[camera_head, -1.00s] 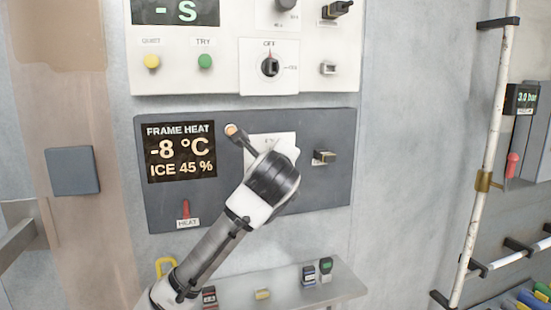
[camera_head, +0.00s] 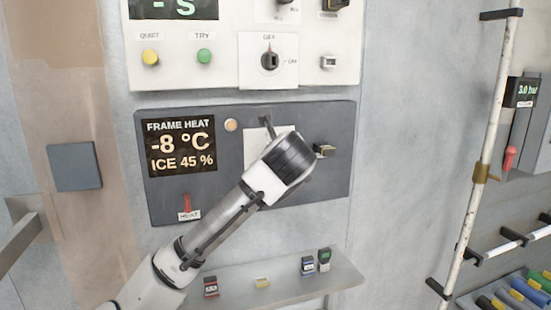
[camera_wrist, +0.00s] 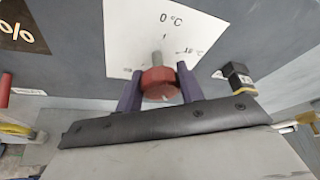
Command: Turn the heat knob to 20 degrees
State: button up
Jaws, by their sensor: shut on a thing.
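The heat knob (camera_wrist: 159,84) is a round red knob on a grey stem, in front of a white dial plate (camera_wrist: 130,38) marked 0 °C at its top. My gripper (camera_wrist: 158,88) has its two purple fingers on either side of the knob, shut on it. In the head view the dial plate (camera_head: 254,138) shows only in part, and my wrist hides the knob. The frame heat display (camera_head: 180,146) reads -8 °C and ICE 45 %. The knob's pointer and the 20 degree mark cannot be made out.
A dark switch (camera_head: 324,150) sticks out right of the dial, close to my wrist; it also shows in the wrist view (camera_wrist: 236,76). A red HEAT lever (camera_head: 187,203) is at the panel's lower left. A shelf (camera_head: 340,276) with small items lies below.

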jog(key=shift+f, duration=0.1)
jog(key=o, duration=1)
jog(key=shift+s, duration=0.1)
jog(key=b+v, duration=0.4)
jog(key=v, duration=0.9)
jog(key=shift+s+d+r+b, duration=0.1)
jog(key=shift+s+r+b, duration=0.1)
jog(key=shift+s+b, duration=0.1)
